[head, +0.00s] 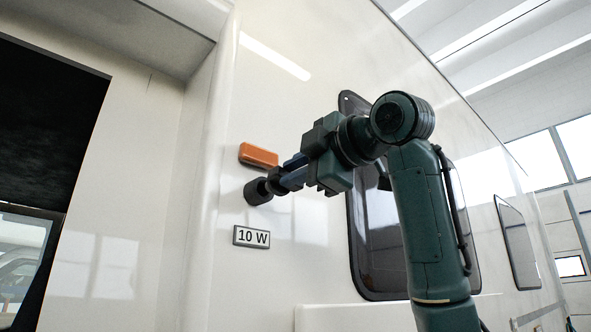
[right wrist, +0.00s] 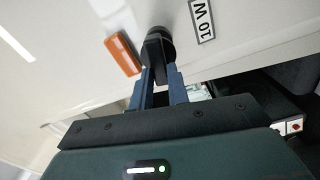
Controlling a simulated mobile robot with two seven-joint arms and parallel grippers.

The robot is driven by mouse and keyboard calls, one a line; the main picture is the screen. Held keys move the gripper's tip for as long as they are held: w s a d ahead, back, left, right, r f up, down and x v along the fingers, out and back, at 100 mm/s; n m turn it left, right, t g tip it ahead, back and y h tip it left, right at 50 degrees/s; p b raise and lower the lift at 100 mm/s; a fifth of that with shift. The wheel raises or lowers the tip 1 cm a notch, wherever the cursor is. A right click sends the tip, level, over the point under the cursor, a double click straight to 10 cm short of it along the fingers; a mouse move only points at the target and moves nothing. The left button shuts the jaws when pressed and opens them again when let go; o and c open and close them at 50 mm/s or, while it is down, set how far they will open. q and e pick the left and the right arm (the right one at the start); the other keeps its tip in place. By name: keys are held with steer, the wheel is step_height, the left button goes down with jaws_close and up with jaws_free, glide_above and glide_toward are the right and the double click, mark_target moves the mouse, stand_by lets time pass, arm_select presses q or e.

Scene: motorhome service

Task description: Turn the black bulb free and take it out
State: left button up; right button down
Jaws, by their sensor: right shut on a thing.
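The black bulb (head: 257,191) sits at the pale motorhome wall, just below an orange lamp. It also shows in the right wrist view (right wrist: 159,42), ahead of the fingers. My right gripper (head: 276,182) reaches in from the right and is shut on the bulb's near end. In the right wrist view its two blue-grey fingers (right wrist: 157,82) close on the dark body of the bulb from both sides. Where the bulb meets the wall, I cannot tell whether it is seated or apart. My left gripper is not in view.
An orange lamp (head: 258,155) is on the wall just above the bulb. A "10 W" label (head: 251,237) is below it. A dark window (head: 376,240) is behind my right arm. An open doorway (head: 45,120) is at the left. The wall around the label is clear.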

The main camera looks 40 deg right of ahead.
steer(key=s, duration=0.5)
steer(key=shift+d+b, duration=0.2)
steer(key=shift+b, duration=0.1)
stand_by(0.5)
